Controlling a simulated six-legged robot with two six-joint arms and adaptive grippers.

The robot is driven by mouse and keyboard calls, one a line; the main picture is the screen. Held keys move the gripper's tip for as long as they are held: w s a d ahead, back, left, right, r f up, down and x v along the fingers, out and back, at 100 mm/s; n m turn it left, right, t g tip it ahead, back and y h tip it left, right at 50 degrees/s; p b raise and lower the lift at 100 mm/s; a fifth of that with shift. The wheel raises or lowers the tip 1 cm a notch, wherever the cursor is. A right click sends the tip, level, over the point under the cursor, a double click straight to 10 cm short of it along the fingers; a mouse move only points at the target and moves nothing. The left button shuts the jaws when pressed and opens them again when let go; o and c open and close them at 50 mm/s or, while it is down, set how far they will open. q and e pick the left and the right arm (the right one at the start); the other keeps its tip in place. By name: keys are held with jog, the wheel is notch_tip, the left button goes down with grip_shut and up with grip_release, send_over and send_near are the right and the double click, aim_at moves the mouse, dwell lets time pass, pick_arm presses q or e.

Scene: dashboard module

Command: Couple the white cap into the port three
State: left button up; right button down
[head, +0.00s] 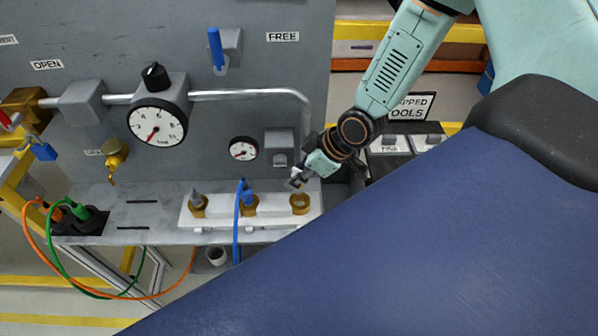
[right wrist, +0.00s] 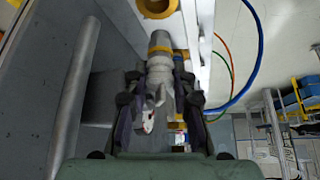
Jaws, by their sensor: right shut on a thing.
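The white block (head: 250,219) on the shelf carries a row of three brass ports. The right-end port, port three (head: 299,204), is open and empty; a brass ring also shows at the top of the right wrist view (right wrist: 157,6). My right gripper (head: 298,181) is just above and behind this port. It is shut on the pale grey-white cap (right wrist: 159,68), which lies between the fingers in the right wrist view. The cap appears apart from the port ring. The cap is small and partly hidden by the fingers in the head view. My left gripper is not in view.
A grey plug (head: 197,197) fills the left port and a blue-hosed plug (head: 248,197) the middle one. The blue hose hangs in front of the block. A small gauge (head: 243,149) and a grey box (head: 279,142) are on the panel behind. A pipe (head: 250,93) runs above.

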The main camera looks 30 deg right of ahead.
aim_at(299, 191)
jog(key=shift+w+f, duration=0.1)
jog(key=shift+f, duration=0.3)
jog(key=shift+w+d+f+b, duration=0.1)
jog(key=shift+d+f+b, duration=0.05)
jog(key=shift+f+b, duration=0.15)
jog(key=shift+d+f+b, duration=0.4)
jog(key=shift+d, duration=0.1)
jog(key=shift+s+f, duration=0.15)
jog(key=shift+s, duration=0.1)
jog(key=shift+w+a+f+b, duration=0.1)
jog(key=shift+a+f+b, duration=0.25)
jog(key=shift+a+b, duration=0.3)
jog(key=shift+d+f, duration=0.1)
jog(key=shift+f, duration=0.15)
jog(key=shift+d+f+b, duration=0.45)
jog(key=shift+f+b, duration=0.2)
jog(key=shift+a+f+b, duration=0.35)
jog(key=shift+f+b, duration=0.05)
jog(key=shift+b, duration=0.05)
jog(key=shift+f, duration=0.15)
jog(key=shift+d+f+b, duration=0.25)
jog(key=shift+f+b, duration=0.05)
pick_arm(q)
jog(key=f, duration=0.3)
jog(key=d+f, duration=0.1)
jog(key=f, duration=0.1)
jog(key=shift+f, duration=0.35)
